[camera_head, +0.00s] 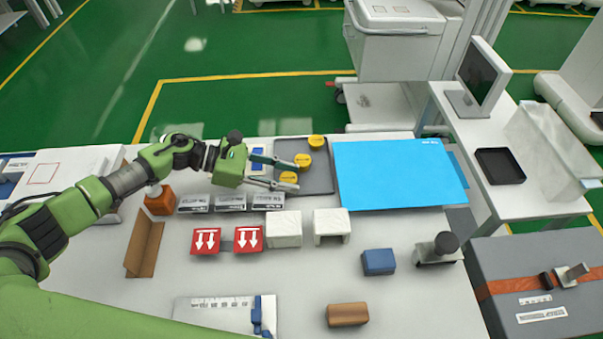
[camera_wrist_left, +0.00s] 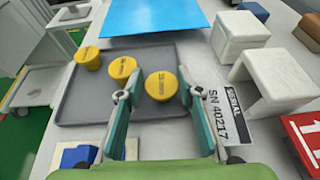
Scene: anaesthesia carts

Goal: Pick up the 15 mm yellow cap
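Three yellow caps stand in a row on a dark grey tray (camera_head: 322,183): a far cap (camera_head: 316,142), a middle cap (camera_head: 303,161) and a near cap (camera_head: 289,178). Their dark labels are too small to read, so I cannot tell which is 15 mm. My left gripper (camera_head: 298,174) is open over the tray's left side. In the left wrist view, the near cap (camera_wrist_left: 161,86) appears between the open fingertips (camera_wrist_left: 155,92), with no clear contact. The middle cap (camera_wrist_left: 122,67) is by the left fingertip, and the far cap (camera_wrist_left: 88,58) is beyond. My right gripper is out of view.
A blue mat (camera_head: 395,172) lies right of the tray. White blocks (camera_head: 284,228), red arrow-marked boxes (camera_head: 206,241) and grey labelled pieces (camera_head: 268,201) stand in front. A blue block (camera_head: 378,262) and brown block (camera_head: 347,314) sit nearer, with bare table between.

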